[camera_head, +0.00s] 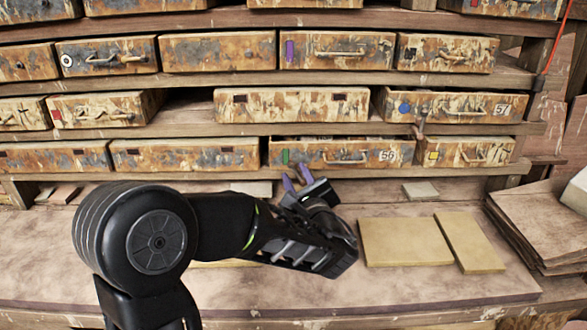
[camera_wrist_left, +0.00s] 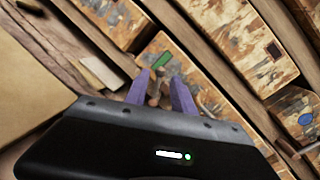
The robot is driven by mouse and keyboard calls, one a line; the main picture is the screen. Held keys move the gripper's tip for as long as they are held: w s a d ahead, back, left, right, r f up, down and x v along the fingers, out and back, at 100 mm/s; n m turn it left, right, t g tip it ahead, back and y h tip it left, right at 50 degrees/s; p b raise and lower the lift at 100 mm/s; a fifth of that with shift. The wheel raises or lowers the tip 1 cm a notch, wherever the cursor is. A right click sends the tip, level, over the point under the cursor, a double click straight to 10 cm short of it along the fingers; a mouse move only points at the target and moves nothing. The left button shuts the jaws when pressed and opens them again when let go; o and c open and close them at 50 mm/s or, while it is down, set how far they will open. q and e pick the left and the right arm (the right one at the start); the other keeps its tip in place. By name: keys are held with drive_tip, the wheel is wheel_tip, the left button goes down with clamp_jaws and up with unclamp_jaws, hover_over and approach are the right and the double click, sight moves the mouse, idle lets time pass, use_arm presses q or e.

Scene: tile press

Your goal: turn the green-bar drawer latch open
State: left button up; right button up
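The green-bar drawer (camera_head: 320,152) is in the lower row, with a green bar (camera_head: 285,156) at its left, a metal handle and a "56" label. My left gripper (camera_head: 297,179) is just below the green bar, its two purple fingers pointing up at the drawer's lower edge. In the left wrist view the fingers (camera_wrist_left: 160,92) are apart, and the green bar (camera_wrist_left: 161,61) lies just beyond them. A small brownish latch-like piece (camera_wrist_left: 155,89) shows between the fingers. I cannot tell whether they touch it. My right gripper is not in view.
A yellow-marked drawer (camera_head: 466,153) is right of the green-bar drawer. A blue-marked drawer (camera_head: 455,106) is above it, with a latch (camera_head: 418,132) at its lower edge. Tan boards (camera_head: 405,242) lie on the bench, right of my arm. Stacked sheets (camera_head: 540,215) lie far right.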

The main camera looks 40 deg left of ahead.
sight(296, 173)
use_arm(q)
drive_tip(key=shift+x, duration=1.4)
clamp_jaws()
